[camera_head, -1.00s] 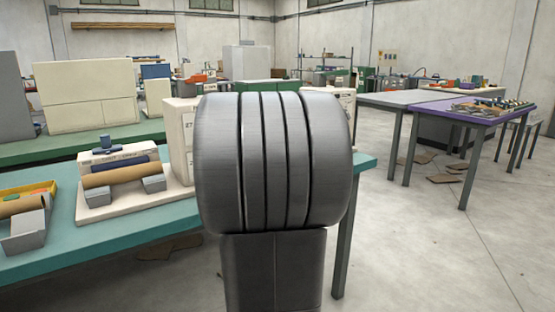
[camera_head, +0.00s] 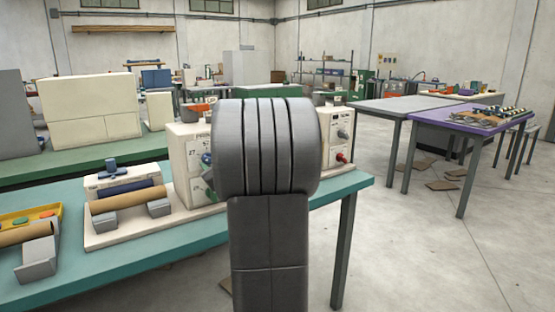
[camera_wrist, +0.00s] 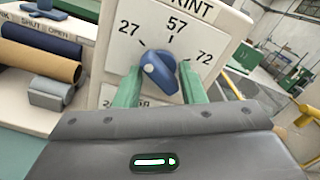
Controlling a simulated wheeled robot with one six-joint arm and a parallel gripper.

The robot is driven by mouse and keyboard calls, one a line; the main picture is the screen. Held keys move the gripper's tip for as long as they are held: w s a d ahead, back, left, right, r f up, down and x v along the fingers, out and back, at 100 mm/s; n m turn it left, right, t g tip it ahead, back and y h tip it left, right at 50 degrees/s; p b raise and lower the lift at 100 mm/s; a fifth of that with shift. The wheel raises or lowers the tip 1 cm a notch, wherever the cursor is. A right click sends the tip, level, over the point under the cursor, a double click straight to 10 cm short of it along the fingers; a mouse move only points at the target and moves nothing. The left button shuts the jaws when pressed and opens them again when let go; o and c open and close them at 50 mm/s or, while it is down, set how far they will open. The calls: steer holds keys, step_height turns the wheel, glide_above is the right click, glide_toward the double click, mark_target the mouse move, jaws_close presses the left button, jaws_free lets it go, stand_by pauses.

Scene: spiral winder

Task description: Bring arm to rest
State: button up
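My gripper (camera_wrist: 162,88) shows in the wrist view with two green fingers spread apart. A blue knob (camera_wrist: 160,73) on a white panel (camera_wrist: 215,35) appears between them, with gaps at its sides and no clear contact. The dial is marked 27, 57 and 72. The knob's handle is tilted, its upper end leaning left; which mark it points to is unclear. In the head view my grey arm (camera_head: 267,150) stands in front of the white machine (camera_head: 183,165) and hides much of it and most of the gripper.
The teal table (camera_head: 60,285) carries a cradle with a brown roll (camera_head: 130,199) and a yellow tray (camera_head: 45,214) at left. A red knob (camera_head: 342,134) shows on the machine's right part. A purple table (camera_head: 455,119) stands at right.

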steer(key=shift+m+p, duration=1.1)
steer(key=shift+p, duration=0.05)
